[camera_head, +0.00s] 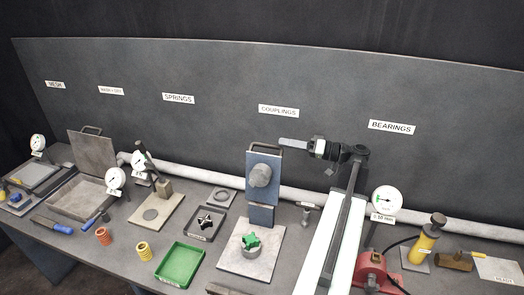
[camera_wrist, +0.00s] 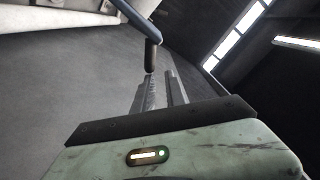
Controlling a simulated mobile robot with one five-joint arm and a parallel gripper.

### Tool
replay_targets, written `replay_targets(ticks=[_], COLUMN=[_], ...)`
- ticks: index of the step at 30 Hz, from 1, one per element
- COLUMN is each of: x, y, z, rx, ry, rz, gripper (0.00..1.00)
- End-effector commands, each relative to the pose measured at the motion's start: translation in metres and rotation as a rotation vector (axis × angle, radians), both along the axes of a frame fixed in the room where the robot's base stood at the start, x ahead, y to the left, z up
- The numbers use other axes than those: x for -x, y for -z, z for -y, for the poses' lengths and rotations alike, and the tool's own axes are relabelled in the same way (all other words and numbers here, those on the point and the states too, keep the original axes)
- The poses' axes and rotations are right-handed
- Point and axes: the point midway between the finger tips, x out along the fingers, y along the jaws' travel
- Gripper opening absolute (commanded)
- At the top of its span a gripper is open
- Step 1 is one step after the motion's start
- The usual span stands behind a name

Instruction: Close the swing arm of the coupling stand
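The coupling stand has a pale base plate (camera_head: 236,264) and an upright blue swing arm (camera_head: 262,163). A grey round hub (camera_head: 261,175) sits on the arm's front face. A dark handle (camera_head: 266,147) is at its top. Below, on the plate, is a lower hub (camera_head: 252,249) with a green star-shaped insert (camera_head: 250,240). My gripper (camera_head: 282,140) points left at the height of the handle, level with the arm's top. In the wrist view, its two fingers (camera_wrist: 162,90) show a narrow gap. A bent dark bar (camera_wrist: 150,45), apparently the handle, ends near the fingertips; contact cannot be told.
A green tray (camera_head: 180,265), a dark tray with a star-shaped part (camera_head: 206,222) and yellow and red springs stand left of the stand. A pale pipe (camera_head: 210,175) runs along the back. A red device (camera_head: 374,272) and a dial gauge (camera_head: 387,200) are at right.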

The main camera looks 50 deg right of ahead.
Motion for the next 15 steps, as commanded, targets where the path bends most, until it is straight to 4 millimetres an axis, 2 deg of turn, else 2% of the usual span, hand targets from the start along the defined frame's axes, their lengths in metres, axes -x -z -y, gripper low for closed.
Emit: replay_targets(ticks=[1,3,11,15], x=[0.001,0.001,0.0,-0.013], y=[0.017,0.023,0.026,0.026], z=[-0.005,-0.006,-0.007,-0.014], rx=[0.008,0.009,0.01,0.009], ry=[-0.014,-0.016,-0.019,-0.019], rz=[-0.027,-0.028,-0.027,-0.026], gripper=[0.35,0.35,0.35,0.35])
